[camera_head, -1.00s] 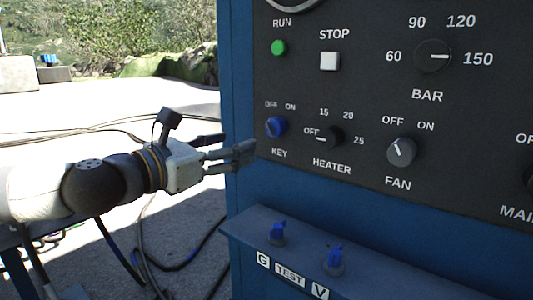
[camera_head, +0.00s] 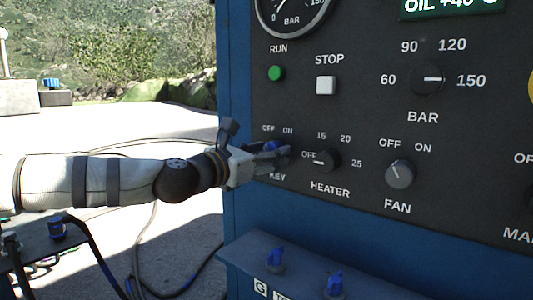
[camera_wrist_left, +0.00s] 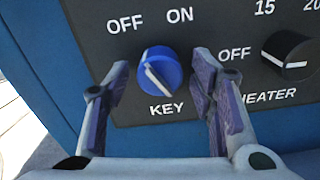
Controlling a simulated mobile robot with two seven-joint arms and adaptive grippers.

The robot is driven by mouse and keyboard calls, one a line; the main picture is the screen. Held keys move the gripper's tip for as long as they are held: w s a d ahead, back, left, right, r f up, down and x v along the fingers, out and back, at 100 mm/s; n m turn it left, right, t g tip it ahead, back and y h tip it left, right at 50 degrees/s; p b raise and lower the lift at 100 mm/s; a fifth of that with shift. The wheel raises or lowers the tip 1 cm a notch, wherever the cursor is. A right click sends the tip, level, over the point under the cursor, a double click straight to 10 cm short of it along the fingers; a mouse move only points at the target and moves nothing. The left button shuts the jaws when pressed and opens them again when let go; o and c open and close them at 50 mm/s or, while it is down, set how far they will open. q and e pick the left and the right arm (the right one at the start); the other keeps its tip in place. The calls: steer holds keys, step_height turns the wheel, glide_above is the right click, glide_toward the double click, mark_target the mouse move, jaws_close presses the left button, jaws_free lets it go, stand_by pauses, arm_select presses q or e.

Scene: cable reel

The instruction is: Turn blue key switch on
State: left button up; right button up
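The blue key switch (camera_wrist_left: 160,71) is a round knob with a white pointer line on the dark panel, with OFF and ON above it and KEY below. Its pointer slants toward the upper left, on the OFF side. My left gripper (camera_wrist_left: 158,85) is open in the left wrist view, with one finger on each side of the knob and gaps between them. In the head view, my left gripper (camera_head: 277,158) is at the panel and covers part of the blue key switch (camera_head: 272,146). My right gripper is not in view.
The black heater knob (camera_head: 326,160) is close to the right of the key switch. The fan knob (camera_head: 400,174) is farther right. Green RUN (camera_head: 276,73) and white STOP (camera_head: 325,85) buttons sit above. A ledge with blue valves (camera_head: 276,258) juts out below.

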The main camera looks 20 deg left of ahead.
arm_select(q)
steer(key=c, duration=0.8)
steer(key=shift+c, duration=0.2)
steer(key=shift+m, duration=0.3)
steer(key=m, duration=1.1)
steer(key=shift+p, duration=0.3)
steer(key=shift+m, duration=0.4)
steer(key=o, duration=1.2)
steer(key=shift+c, duration=0.2)
